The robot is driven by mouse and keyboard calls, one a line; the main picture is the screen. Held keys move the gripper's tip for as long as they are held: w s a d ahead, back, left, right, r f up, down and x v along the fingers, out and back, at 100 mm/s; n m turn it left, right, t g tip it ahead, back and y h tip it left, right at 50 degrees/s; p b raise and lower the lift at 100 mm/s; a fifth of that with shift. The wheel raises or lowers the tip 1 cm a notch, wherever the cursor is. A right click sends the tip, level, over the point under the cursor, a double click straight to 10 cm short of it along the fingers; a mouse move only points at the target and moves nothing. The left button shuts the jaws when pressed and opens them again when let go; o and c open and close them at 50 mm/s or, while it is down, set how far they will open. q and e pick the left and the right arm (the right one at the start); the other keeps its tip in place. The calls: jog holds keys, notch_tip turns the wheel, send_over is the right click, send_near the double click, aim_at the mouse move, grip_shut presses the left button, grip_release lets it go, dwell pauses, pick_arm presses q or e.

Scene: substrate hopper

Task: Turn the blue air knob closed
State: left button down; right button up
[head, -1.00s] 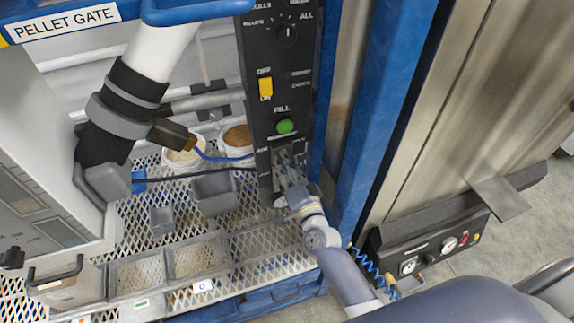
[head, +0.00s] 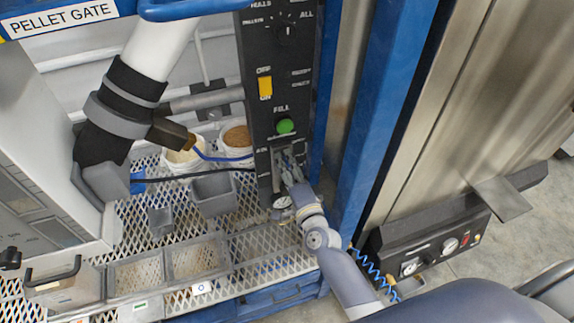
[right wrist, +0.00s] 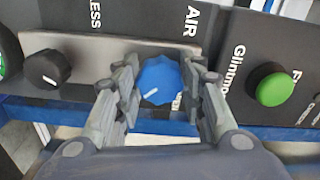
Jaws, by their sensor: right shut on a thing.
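The blue air knob (right wrist: 158,82) shows in the right wrist view on the black control panel (right wrist: 215,25), below the word AIR. Its white pointer line slants toward the lower left of that view. My right gripper (right wrist: 160,88) has a finger on each side of the knob and is shut on it. In the head view my right gripper (head: 288,165) is at the lower part of the panel (head: 262,110) and hides the knob. My left gripper is not in view.
A green button (head: 285,126) and a yellow switch (head: 265,87) sit above my right gripper. A black knob (right wrist: 46,69) is beside the air knob in the wrist view. A blue post (head: 380,110) stands right of the panel.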

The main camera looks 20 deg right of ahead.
jog(key=o, duration=1.1)
jog(key=s, duration=1.2)
jog(key=shift+d, duration=0.2)
